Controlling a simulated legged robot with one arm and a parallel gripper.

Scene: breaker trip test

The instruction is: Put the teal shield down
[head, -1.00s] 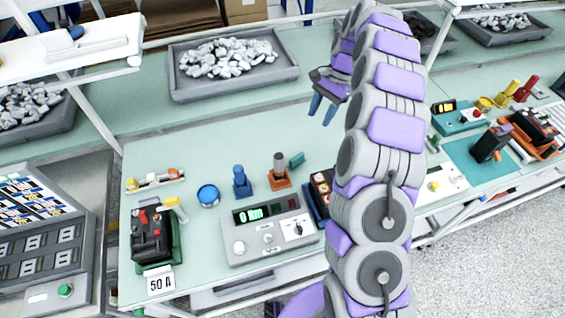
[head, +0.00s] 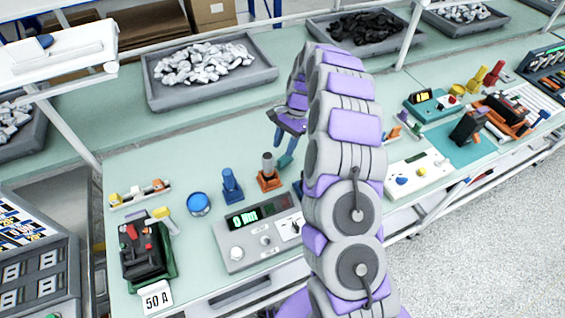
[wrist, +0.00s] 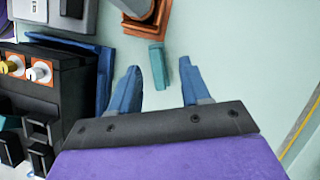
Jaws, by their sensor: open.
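The teal shield (wrist: 158,66) is a small upright-looking teal piece on the pale green bench, beside the orange stand (wrist: 150,18). In the head view the shield (head: 285,160) shows just right of the orange stand (head: 269,181), partly behind my arm. My gripper (wrist: 157,82) is open and empty, with its two blue fingers apart.
A black breaker unit (wrist: 52,75) with orange-ringed terminals stands left of my fingers in the wrist view. The grey meter box (head: 250,238), blue stand (head: 231,185) and blue tub (head: 198,203) are nearby. Open bench lies right of the fingers in the wrist view.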

